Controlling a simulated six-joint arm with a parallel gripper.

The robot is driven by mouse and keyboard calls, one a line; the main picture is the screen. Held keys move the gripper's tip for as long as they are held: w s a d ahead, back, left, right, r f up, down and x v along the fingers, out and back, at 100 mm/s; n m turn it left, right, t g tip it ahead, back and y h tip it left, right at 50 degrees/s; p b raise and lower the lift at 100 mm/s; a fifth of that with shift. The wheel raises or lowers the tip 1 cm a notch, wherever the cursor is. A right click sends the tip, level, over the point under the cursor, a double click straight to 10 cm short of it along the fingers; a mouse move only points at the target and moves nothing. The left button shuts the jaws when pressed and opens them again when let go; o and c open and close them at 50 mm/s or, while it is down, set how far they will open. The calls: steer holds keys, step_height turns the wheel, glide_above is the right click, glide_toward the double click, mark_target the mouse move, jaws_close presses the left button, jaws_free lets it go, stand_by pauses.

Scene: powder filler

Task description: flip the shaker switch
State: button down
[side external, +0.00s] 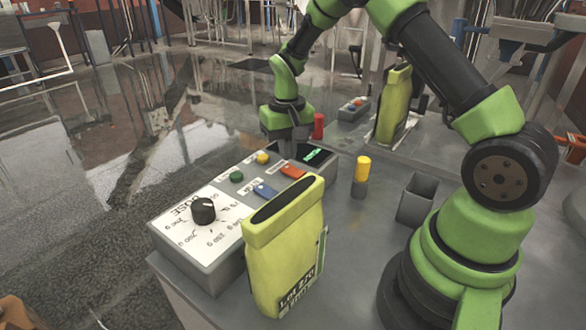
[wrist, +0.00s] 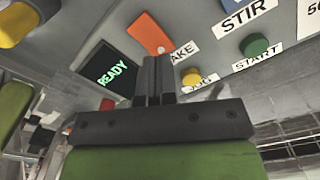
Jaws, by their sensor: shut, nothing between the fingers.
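The shaker switch is an orange-red rocker (side external: 291,172) on the grey control box, beside the display. In the wrist view this orange rocker (wrist: 150,32) lies just beyond the fingertips, beside a label (wrist: 183,52) whose visible letters read "AKE". My gripper (side external: 300,137) is above the far end of the box, pointing down. In the wrist view my gripper (wrist: 160,62) is shut with its fingers together and empty. Its tips overlap the view just below the rocker and partly hide the label; I cannot tell whether they touch the panel.
The display (wrist: 110,72) reads READY. A blue rocker (side external: 265,191), green button (side external: 237,176), yellow button (side external: 263,158) and black dial (side external: 203,209) share the box. A yellow-green bag (side external: 285,255) stands close in front. A yellow-topped post (side external: 362,170) and grey bin (side external: 418,200) stand right.

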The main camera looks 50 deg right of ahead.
steer(key=shift+f, duration=1.3)
stand_by(0.4)
steer(key=shift+r, duration=3.55)
steer(key=shift+r, duration=0.1)
step_height(320, 180, up, 6)
steer(key=t, duration=0.1)
glide_above(288, 167)
steer(key=s+a, duration=0.2)
steer(key=a, duration=0.1)
steer(key=s+a+r+t, duration=0.3)
steer(key=s+a+r, duration=0.1)
steer(key=s+r, duration=0.25)
steer(key=s+a+r+n+t+y, duration=0.1)
steer(key=s+a, duration=0.1)
steer(key=s, duration=0.4)
steer(key=s+a+r+n+t+y, duration=0.1)
steer(key=s+a+r+t, duration=0.1)
steer(key=s, duration=0.4)
